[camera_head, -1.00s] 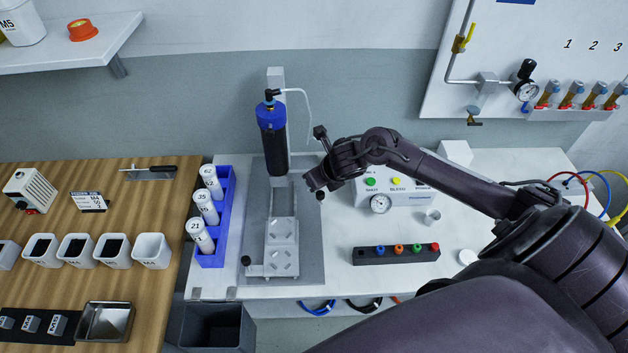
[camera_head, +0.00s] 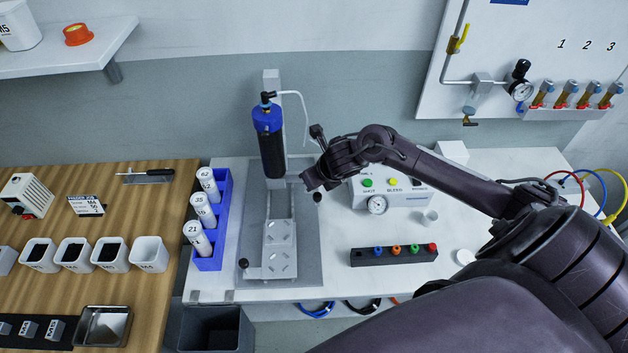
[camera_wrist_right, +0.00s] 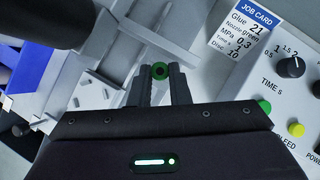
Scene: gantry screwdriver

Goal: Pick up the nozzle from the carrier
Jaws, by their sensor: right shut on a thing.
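In the right wrist view, my right gripper (camera_wrist_right: 160,82) is shut on a small nozzle (camera_wrist_right: 160,71) with a green ring and dark centre. In the head view the right gripper (camera_head: 317,186) hangs in the air, right of the upright cartridge and left of the control box. A small dark part shows at its tips. A black carrier bar (camera_head: 393,257) lies on the white bench, right of and nearer than the gripper. My left gripper is not in view.
A black cartridge with blue cap (camera_head: 268,140) stands on the gantry, above a grey fixture (camera_head: 279,248). A blue rack (camera_head: 211,255) holds white tubes at left. A control box (camera_head: 405,192) stands behind the gripper at right; the job card (camera_wrist_right: 245,30) reads nozzle green.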

